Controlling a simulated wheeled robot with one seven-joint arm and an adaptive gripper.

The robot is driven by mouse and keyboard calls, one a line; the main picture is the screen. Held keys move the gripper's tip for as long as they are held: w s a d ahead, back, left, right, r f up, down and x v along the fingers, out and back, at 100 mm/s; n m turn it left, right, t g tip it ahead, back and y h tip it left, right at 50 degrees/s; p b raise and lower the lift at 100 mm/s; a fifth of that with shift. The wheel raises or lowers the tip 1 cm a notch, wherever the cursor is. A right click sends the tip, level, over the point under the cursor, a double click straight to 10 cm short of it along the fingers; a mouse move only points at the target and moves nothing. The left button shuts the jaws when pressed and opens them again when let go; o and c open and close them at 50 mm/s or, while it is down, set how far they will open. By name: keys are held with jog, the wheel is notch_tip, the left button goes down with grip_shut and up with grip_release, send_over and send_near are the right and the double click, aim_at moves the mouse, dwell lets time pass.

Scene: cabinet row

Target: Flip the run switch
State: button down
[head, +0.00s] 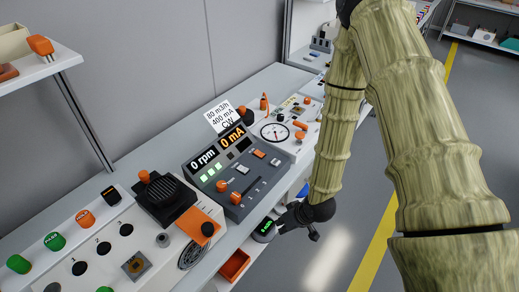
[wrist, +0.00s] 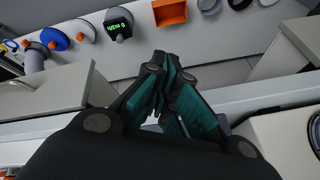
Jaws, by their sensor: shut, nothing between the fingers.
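The dark grey control panel (head: 258,180) stands on the bench in the middle of the head view. Its displays read 0 rpm and 0 mA, and small green lit buttons sit below them. It carries several orange knobs and switches; I cannot read which is the run switch. A white card above reads 80 m3/h, 400 mA, CW. My gripper (head: 299,222) is in front of the bench edge, to the right of and below the panel, apart from it. In the wrist view my gripper (wrist: 163,65) is shut and empty, its teal-and-black fingers together.
A white console with a dial (head: 274,132) stands beyond the panel. A white console with coloured buttons (head: 83,245) and a black device with an orange knob (head: 165,196) are to the left. An orange bin (wrist: 169,12) and a green-display device (wrist: 118,24) sit on a lower shelf.

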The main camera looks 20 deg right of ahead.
jog(key=w+r+n+t, duration=0.1)
jog(key=w+r, duration=0.2)
jog(key=w, duration=0.1)
jog(key=w+d+r+n+y+b, duration=0.1)
jog(key=w+r, duration=0.3)
jog(key=w, duration=0.1)
jog(key=w+r+t+b, duration=0.1)
jog(key=w+r, duration=0.2)
jog(key=w, duration=0.1)
jog(key=shift+w+d+r+n+t+y, duration=0.15)
jog(key=shift+d+r+n+t+y, duration=0.15)
jog(key=shift+n+y, duration=0.1)
jog(key=w+d+r+n+t+y+b, duration=0.1)
jog(key=w+d+r+n+b, duration=0.1)
jog(key=w+r, duration=0.6)
notch_tip(320, 180, up, 3)
jog(key=shift+d+f+n+t, duration=0.1)
jog(key=shift+d+n+t, duration=0.2)
jog(key=shift+d+n, duration=0.1)
jog(key=shift+w+a+f, duration=0.1)
jog(key=shift+w, duration=0.05)
jog(key=p, duration=0.2)
send_over(260, 153)
jog(key=f, duration=0.7)
jog(key=shift+s, duration=0.2)
jog(key=shift+w+a+f, duration=0.1)
jog(key=shift+w+f, duration=0.1)
jog(key=shift+f, duration=1.3)
